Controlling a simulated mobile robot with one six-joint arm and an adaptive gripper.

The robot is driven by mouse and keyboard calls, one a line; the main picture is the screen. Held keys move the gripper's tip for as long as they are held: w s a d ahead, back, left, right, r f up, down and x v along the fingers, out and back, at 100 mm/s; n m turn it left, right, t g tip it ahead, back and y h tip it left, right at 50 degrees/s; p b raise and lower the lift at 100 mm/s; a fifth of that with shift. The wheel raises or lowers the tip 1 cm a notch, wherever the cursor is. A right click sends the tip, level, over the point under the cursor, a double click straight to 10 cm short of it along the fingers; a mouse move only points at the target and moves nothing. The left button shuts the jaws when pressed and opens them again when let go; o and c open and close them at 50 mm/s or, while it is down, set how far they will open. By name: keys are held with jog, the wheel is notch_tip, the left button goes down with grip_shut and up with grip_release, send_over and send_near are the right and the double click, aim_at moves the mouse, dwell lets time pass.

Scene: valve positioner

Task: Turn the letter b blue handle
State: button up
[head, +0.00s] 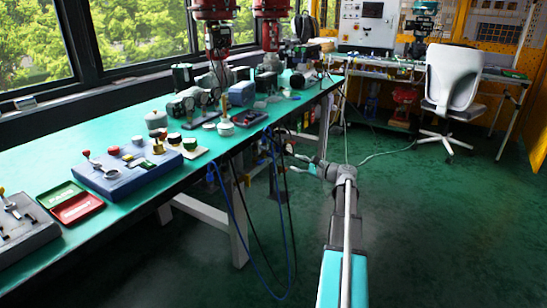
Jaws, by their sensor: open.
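My gripper (298,163) is at the end of my arm, in the open space just right of the green workbench (60,152). Its fingers point left, toward the bench edge, and are spread apart with nothing between them. Small blue parts (268,140), possibly valve handles, show at the bench's right edge, left of my gripper and apart from it. Another small blue part (210,174) shows below the bench edge farther left. No letter b can be read at this size, so I cannot tell which part is the letter b blue handle.
Blue and black hoses (236,215) hang from the bench edge to the floor. A blue control box (128,170), red and green trays (77,207) and several valve parts crowd the bench. A white chair (452,80) stands at back right. The green floor between is mostly clear.

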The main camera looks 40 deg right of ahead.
aim_at(271, 155)
jog(key=x, duration=1)
jog(key=shift+w, duration=0.25)
jog(key=shift+a, duration=0.1)
grip_shut()
